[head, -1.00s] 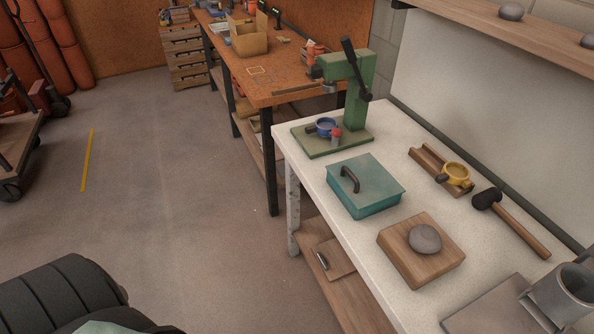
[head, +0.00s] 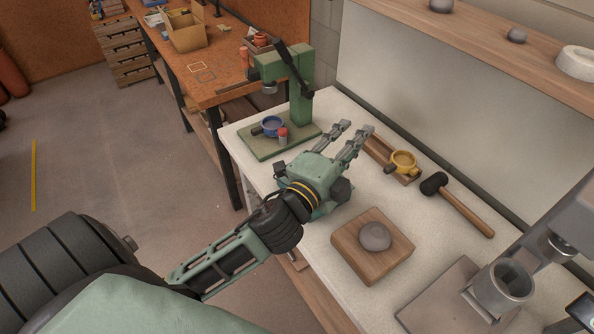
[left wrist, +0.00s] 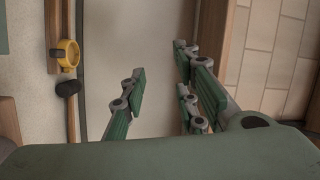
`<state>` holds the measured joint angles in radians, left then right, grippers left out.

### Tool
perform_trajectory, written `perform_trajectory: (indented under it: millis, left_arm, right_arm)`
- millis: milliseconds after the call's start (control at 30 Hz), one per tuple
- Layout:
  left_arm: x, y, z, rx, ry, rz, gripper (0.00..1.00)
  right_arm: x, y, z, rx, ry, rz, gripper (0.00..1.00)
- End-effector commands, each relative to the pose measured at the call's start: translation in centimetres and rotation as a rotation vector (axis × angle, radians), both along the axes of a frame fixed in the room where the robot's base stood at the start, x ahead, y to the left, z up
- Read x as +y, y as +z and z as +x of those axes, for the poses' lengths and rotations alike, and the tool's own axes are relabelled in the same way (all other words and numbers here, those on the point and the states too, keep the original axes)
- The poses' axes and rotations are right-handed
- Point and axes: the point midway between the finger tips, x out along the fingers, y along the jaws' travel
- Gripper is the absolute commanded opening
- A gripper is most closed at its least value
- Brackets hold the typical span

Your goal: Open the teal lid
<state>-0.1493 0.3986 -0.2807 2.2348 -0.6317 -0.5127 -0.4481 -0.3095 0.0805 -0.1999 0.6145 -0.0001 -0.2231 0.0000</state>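The box with the teal lid is almost wholly hidden behind my left gripper in the head view. Only a bit of teal (head: 319,213) shows below the gripper's palm, and the lid's handle is out of sight. My left gripper (head: 357,130) reaches over the box's place, fingers spread and pointing to the back of the bench. Its fingers also show apart and empty in the left wrist view (left wrist: 160,75). I cannot tell whether it touches the lid. My right gripper is not in view.
A green press (head: 300,90) with a blue cup stands behind. A wooden block (head: 350,250) with a grey stone is in front. Grey metal equipment (head: 500,285) stands front right.

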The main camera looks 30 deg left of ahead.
Motion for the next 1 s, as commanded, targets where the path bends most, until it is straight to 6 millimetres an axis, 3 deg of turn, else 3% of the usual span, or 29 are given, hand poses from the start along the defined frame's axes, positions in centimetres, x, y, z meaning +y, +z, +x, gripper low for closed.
perform_trajectory:
  millis: [33,100,200,300,400,467,567,633,733,767,800,900,1000]
  left_arm:
    - [-1.9,3.3,0.8,-0.136,-0.077,0.158,0.28]
    - [-5.3,6.9,0.7,-0.325,-0.188,0.393,0.28]
    - [-10.2,9.3,-0.6,-0.577,-0.345,0.746,0.28]
    - [-14.0,8.5,-2.4,-0.803,-0.508,1.108,0.28]
    - [-15.6,5.0,-3.8,-0.990,-0.685,1.477,0.28]
    - [-15.2,2.1,-4.1,-1.079,-0.809,1.695,0.28]
    - [-11.6,-2.9,-3.9,-1.172,-1.046,2.043,0.28]
    - [-7.4,-5.8,-3.4,-1.192,-1.235,2.255,0.28]
    - [-0.5,-8.2,-2.7,-1.150,-1.516,2.480,0.28]
    - [1.6,-8.5,-2.6,1.089,1.543,-2.444,0.28]
    - [4.1,-8.8,-2.5,1.001,1.559,-2.369,0.28]
    - [9.1,-8.7,-2.6,0.841,1.601,-2.228,0.28]
    - [12.0,-8.5,-2.8,0.751,1.629,-2.148,0.28]
  right_arm:
    - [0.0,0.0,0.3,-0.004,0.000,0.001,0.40]
    - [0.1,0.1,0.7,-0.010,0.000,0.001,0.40]
    - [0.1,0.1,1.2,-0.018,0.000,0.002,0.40]
    - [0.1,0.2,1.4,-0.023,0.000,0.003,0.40]
    - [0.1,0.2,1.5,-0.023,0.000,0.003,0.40]
    - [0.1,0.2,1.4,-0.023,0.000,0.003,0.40]
    - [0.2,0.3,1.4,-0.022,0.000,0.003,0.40]
    - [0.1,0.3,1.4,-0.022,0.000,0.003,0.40]
    - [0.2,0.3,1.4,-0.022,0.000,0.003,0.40]
    - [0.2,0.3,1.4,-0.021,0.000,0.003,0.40]
    - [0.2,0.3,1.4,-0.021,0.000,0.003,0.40]
    - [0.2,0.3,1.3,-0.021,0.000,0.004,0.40]
    - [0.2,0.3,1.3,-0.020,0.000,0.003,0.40]
